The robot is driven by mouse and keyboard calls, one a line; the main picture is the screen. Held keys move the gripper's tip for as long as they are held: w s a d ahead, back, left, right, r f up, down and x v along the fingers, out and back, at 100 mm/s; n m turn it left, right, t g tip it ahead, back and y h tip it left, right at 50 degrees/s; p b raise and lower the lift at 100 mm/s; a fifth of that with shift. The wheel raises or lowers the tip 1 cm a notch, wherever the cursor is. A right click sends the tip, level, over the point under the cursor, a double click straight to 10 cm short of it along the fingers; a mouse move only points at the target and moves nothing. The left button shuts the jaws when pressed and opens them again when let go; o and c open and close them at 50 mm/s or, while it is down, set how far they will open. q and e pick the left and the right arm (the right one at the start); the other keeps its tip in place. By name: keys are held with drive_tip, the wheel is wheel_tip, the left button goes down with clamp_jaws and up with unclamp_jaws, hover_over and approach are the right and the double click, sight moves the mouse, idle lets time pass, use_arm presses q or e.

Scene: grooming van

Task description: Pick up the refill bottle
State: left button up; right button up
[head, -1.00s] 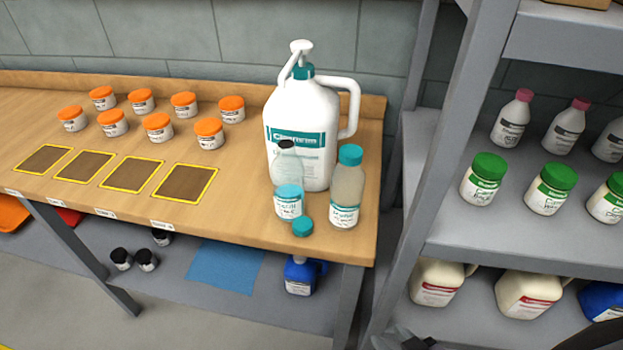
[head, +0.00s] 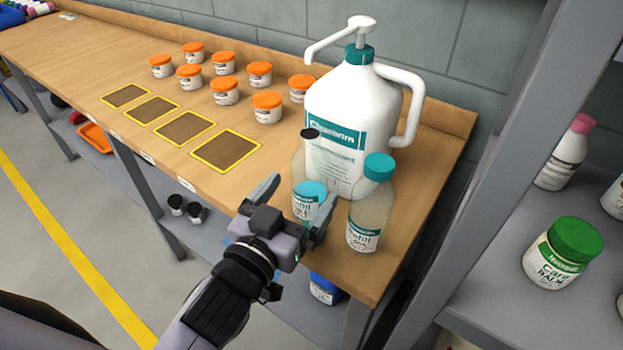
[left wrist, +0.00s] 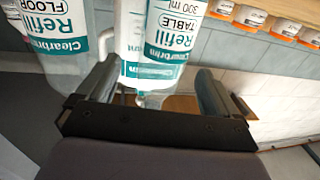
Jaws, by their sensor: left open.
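In the left wrist view that bottle shows beyond the open fingers (left wrist: 152,88). My right gripper is not in view.
A large white pump jug (head: 345,110) stands close behind both bottles. Several orange-lidded jars (head: 225,92) and yellow-edged dark squares (head: 225,151) lie left on the wooden bench (head: 75,75). A grey shelf (head: 490,260) with a green-lidded jar (head: 560,258) stands right.

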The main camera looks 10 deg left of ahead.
sight(301, 187)
use_arm(q)
drive_tip(key=shift+p+x, duration=0.45)
drive_tip(key=shift+x, duration=2.05)
drive_tip(key=shift+a+r, duration=0.1)
drive_tip(key=shift+r, duration=0.05)
drive_tip(key=c, duration=1.1)
drive_tip(key=shift+r, duration=0.1)
